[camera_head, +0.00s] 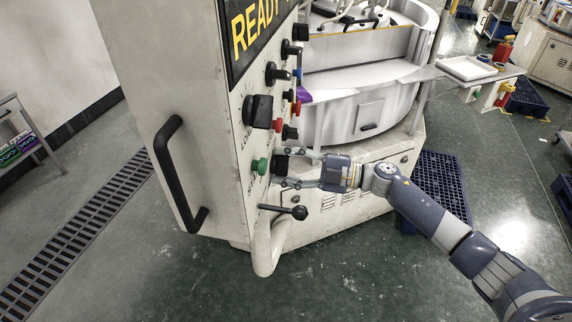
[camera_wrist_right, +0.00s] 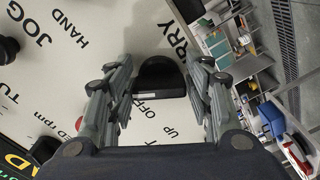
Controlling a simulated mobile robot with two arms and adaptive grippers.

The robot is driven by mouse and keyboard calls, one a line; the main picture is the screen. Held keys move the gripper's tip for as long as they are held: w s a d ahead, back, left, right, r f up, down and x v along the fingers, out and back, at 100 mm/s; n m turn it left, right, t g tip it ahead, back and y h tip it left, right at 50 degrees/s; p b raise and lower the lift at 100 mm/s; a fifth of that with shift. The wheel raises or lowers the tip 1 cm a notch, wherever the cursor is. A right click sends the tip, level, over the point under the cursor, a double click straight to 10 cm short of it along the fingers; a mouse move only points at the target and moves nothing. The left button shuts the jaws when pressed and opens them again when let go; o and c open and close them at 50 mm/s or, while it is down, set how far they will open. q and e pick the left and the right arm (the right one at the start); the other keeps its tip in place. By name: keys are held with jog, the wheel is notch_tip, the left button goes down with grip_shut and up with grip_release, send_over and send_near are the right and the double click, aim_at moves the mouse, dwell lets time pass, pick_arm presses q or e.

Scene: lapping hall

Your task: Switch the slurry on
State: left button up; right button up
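The slurry switch is a black rotary knob (camera_head: 281,165) low on the machine's control panel (camera_head: 240,110). In the right wrist view this knob (camera_wrist_right: 160,76) sits beside lettering ending in "RRY", with "OFF" and "UP" printed near it. My right gripper (camera_head: 290,168) is open, with one finger on each side of the knob. In the right wrist view the fingers of the right gripper (camera_wrist_right: 160,88) show gaps to the knob on both sides. I cannot tell how deep the knob is between them. My left gripper is not in view.
A green button (camera_head: 260,166) is just left of the knob. A black ball lever (camera_head: 298,212) sticks out below the gripper. More knobs and a red button (camera_head: 277,125) are above. A black handle (camera_head: 172,170) is on the cabinet's left side.

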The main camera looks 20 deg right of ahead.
jog(key=shift+o, duration=0.6)
jog(key=shift+d, duration=0.15)
jog(key=v, duration=1.2)
